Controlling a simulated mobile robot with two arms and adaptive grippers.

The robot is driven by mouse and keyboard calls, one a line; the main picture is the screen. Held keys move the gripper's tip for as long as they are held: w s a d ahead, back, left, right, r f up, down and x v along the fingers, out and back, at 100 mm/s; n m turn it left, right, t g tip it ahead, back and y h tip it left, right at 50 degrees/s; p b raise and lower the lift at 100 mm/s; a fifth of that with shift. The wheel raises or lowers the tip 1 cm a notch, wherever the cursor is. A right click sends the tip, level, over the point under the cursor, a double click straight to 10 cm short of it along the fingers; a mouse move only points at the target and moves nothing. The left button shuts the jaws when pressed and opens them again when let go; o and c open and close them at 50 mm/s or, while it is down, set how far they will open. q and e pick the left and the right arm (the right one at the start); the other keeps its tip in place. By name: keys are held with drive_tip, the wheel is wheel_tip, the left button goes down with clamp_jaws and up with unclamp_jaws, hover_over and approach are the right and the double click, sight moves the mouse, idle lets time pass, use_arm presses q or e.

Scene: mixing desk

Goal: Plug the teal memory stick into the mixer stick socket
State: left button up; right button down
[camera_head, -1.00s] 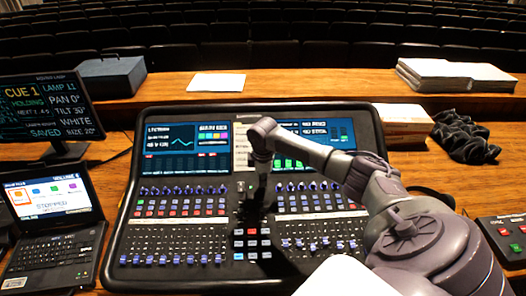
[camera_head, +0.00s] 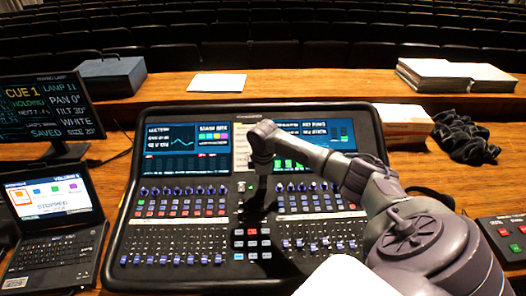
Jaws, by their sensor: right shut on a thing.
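The mixer (camera_head: 182,240) is a wide black desk with screens, knobs and faders, in the middle of the head view. My right arm reaches over its right side from the lower right. My right gripper (camera_head: 260,196) points down over the mixer's middle strip, below the screens and above the lit square buttons. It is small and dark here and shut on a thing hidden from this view. I cannot make out the teal memory stick itself or the stick socket. Whether anything touches the panel cannot be told. My left gripper is not in view.
A cue monitor (camera_head: 48,108) and a laptop (camera_head: 55,235) stand on the left. A paper stack (camera_head: 403,122) and black cloth (camera_head: 463,137) lie right of the mixer. A button box (camera_head: 508,238) is at far right. A white sheet (camera_head: 217,83) lies on the back ledge.

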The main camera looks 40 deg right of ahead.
drive_tip(key=shift+f, duration=0.35)
drive_tip(key=c, duration=1.2)
unclamp_jaws()
drive_tip(key=shift+r, duration=0.1)
wheel_tip(320, 180, up, 12)
drive_tip(key=shift+s+a, duration=0.35)
drive_tip(key=shift+s, duration=0.1)
